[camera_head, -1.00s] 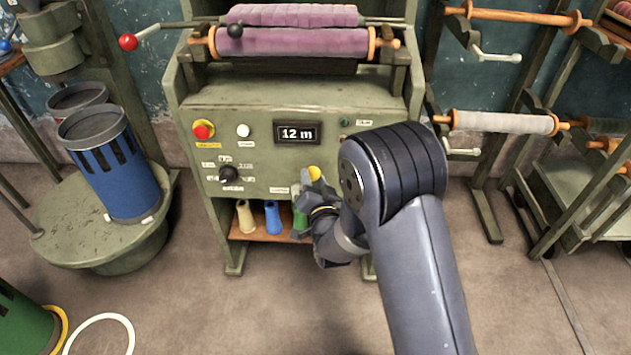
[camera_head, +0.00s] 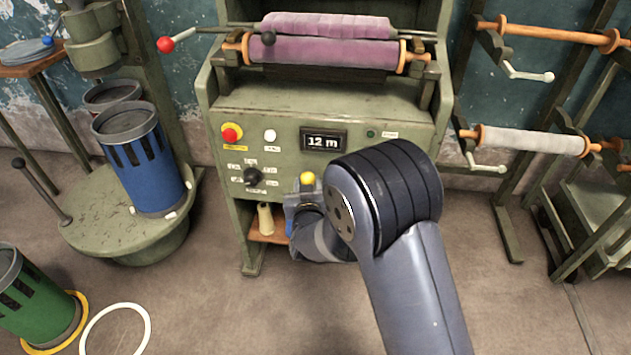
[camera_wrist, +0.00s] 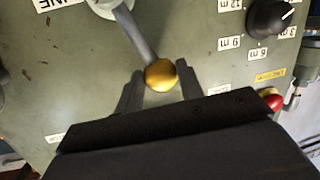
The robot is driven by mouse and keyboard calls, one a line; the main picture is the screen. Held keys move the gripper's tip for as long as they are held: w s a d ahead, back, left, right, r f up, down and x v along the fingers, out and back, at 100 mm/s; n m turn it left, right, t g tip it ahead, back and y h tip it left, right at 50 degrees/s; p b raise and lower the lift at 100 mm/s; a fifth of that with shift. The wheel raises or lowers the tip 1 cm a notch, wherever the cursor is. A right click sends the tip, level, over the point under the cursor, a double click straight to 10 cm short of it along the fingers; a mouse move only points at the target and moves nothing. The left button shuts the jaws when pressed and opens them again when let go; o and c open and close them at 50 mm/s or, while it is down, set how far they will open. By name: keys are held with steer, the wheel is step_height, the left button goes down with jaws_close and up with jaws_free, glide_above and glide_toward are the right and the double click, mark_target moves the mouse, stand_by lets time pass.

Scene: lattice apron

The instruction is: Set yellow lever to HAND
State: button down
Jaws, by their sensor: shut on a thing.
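The yellow lever (camera_wrist: 139,38) shows in the wrist view as a grey stem with a round yellow knob. It is tilted, running from its pivot at the top edge down and right to the knob. My gripper (camera_wrist: 160,80) is shut on the knob, one finger on each side. In the head view the yellow knob (camera_head: 307,178) shows above my gripper (camera_head: 304,195) at the front panel. My gripper and arm hide the stem and nearby panel there. A white label (camera_wrist: 58,3) ending in "INE" is cut off near the pivot; no HAND label is readable.
The green machine (camera_head: 290,100) carries a black dial (camera_head: 254,177), a red button (camera_head: 231,132) and a display (camera_head: 323,140) reading 12 m. A blue cylinder (camera_head: 142,175) stands at left. A rack (camera_head: 480,200) stands at right. Open floor lies in front.

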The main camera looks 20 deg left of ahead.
steer(key=shift+s+a+f+n, duration=0.1)
steer(key=shift+a+f+n, duration=0.05)
steer(key=shift+a+n, duration=0.3)
stand_by(0.3)
steer(key=c, duration=0.9)
jaws_free()
steer(key=shift+c, duration=0.2)
steer(key=p+v, duration=0.2)
steer(key=v, duration=0.8)
steer(key=shift+s, duration=0.35)
steer(key=shift+d, duration=0.1)
